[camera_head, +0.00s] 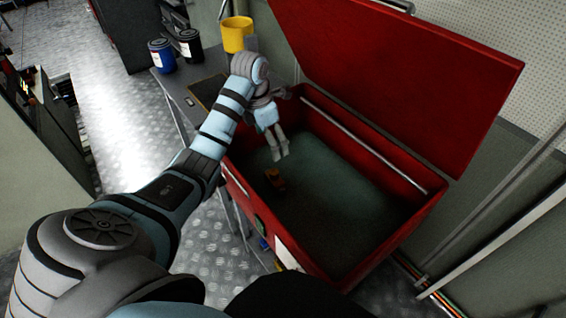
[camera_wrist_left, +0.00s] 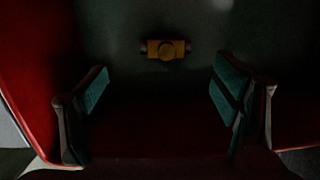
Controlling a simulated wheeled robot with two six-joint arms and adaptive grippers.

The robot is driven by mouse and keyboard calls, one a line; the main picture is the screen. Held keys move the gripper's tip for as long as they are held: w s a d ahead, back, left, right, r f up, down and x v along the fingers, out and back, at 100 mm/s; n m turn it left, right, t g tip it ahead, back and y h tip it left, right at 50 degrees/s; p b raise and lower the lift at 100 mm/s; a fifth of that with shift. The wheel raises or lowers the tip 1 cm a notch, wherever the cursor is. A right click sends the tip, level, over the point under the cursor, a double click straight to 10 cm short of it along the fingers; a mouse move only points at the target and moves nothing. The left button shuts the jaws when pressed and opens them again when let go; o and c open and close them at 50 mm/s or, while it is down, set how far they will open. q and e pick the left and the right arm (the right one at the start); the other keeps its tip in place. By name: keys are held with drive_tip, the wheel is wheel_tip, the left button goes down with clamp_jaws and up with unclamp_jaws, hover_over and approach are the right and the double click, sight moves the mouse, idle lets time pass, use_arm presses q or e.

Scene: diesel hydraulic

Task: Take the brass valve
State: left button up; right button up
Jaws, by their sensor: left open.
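The brass valve (camera_head: 275,179) is a small orange-brown piece lying on the dark floor of an open red chest (camera_head: 299,252). In the left wrist view my left gripper (camera_wrist_left: 160,95) is open and empty, with green-padded fingers wide apart. My right gripper is not in view.
The chest's raised red lid (camera_head: 410,75) stands at the back right, and a metal rail (camera_head: 365,143) runs along the rear inside wall. A yellow container (camera_head: 237,35), a blue can (camera_head: 161,56) and a black can (camera_head: 190,46) stand beyond my arm. The chest floor right of the valve is clear.

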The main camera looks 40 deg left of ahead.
use_arm(q)
drive_tip(key=b, duration=0.8)
hover_over(274, 172)
drive_tip(key=f, duration=0.6)
drive_tip(key=shift+s+a+f, duration=0.35)
drive_tip(key=shift+s+a, duration=0.05)
drive_tip(key=f, duration=0.1)
drive_tip(key=w+f+b, duration=0.1)
drive_tip(key=f, duration=0.1)
drive_tip(key=shift+d+f, duration=0.1)
drive_tip(key=f, duration=0.1)
drive_tip(key=f+b, duration=0.1)
drive_tip(key=f, duration=0.1)
drive_tip(key=shift+s+d+b, duration=0.2)
drive_tip(key=shift+d+b, duration=0.05)
drive_tip(key=shift+b, duration=0.1)
drive_tip(key=shift+f, duration=0.25)
drive_tip(key=shift+w, duration=0.15)
drive_tip(key=shift+c, duration=0.2)
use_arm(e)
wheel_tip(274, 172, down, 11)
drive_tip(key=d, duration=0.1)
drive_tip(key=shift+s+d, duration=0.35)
use_arm(q)
drive_tip(key=shift+r, duration=0.1)
drive_tip(key=c, duration=1.8)
drive_tip(key=shift+o, duration=0.2)
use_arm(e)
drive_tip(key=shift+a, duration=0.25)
